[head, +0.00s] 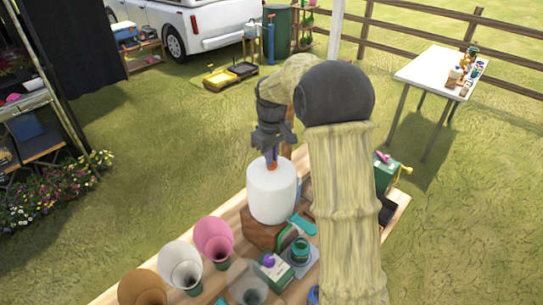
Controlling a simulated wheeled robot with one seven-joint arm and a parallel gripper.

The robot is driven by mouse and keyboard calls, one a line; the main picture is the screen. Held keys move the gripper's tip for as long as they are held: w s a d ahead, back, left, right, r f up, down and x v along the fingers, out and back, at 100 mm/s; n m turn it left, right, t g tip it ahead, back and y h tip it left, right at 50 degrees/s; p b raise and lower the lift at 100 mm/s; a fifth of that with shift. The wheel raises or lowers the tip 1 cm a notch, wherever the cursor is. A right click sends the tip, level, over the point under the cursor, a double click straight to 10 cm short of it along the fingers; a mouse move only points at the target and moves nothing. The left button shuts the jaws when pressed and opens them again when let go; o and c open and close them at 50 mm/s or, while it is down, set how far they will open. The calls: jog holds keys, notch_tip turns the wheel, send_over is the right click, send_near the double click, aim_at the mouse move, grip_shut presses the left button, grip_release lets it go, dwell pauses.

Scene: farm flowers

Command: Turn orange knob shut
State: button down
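A small orange piece (272,166), which looks like the orange knob, shows at the top of a white cylindrical container (271,195). The container stands upright on a brown wooden block (262,229) on the table. My gripper (270,154) points down right over the orange piece, with its fingertips at or just above it. The fingers are small and dark here, and I cannot tell whether they touch or grip the knob. The knob's turn angle cannot be made out.
The wooden table (232,203) holds a pink cone (213,236), a white cone (180,262) and a brown cone (141,287) at front left. A green box with a purple knob (272,268) stands in front of the block. My arm hides much of the table's right side.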

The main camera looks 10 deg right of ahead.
jog(key=shift+m, duration=0.3)
jog(key=m+p, duration=0.1)
jog(key=m, duration=0.7)
jog(key=shift+m+p, duration=0.3)
jog(key=shift+p, duration=0.05)
jog(key=m+p, duration=0.1)
jog(key=m, duration=0.3)
jog(key=shift+r+m, duration=0.1)
jog(key=shift+m, duration=0.2)
jog(key=shift+m+p, duration=0.5)
jog(key=shift+m, duration=1.7)
jog(key=shift+w, duration=0.1)
jog(key=c, duration=1.5)
grip_release()
